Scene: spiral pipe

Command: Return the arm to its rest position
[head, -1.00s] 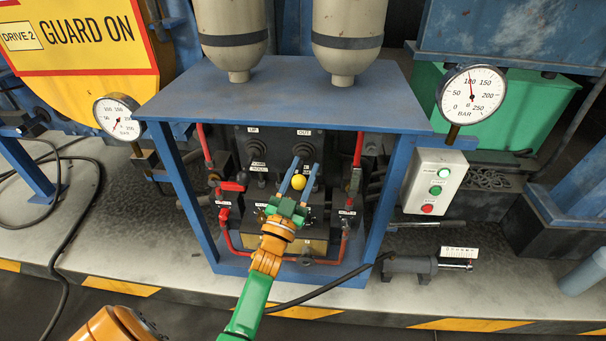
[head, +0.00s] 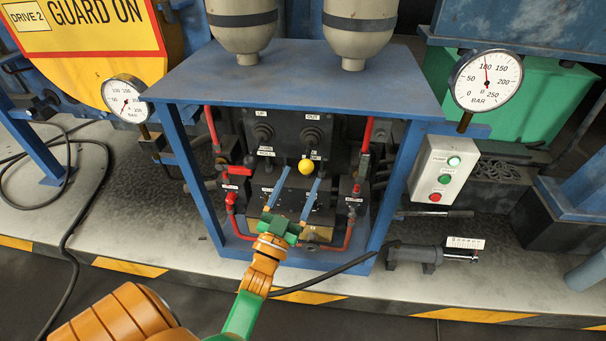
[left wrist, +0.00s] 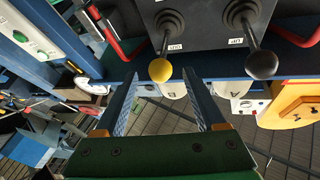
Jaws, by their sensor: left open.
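My left gripper (head: 302,176) is open in front of the blue-framed hydraulic stand (head: 400,190). Its two blue fingers are spread and point toward the valve block, with nothing held between them. A lever with a yellow knob (head: 306,166) stands just past the fingertips in the head view. In the left wrist view the yellow knob (left wrist: 160,70) shows beyond and between the open fingers (left wrist: 160,88), apart from them. A black-knobbed lever (left wrist: 261,64) stands to its right there. My right gripper is not in view.
Red pipes (head: 365,135) and blue legs flank the opening around my gripper. The blue top plate (head: 290,80) overhangs it. A push-button box (head: 443,178) and a pressure gauge (head: 486,80) are at right. The floor in front has a striped edge (head: 130,266).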

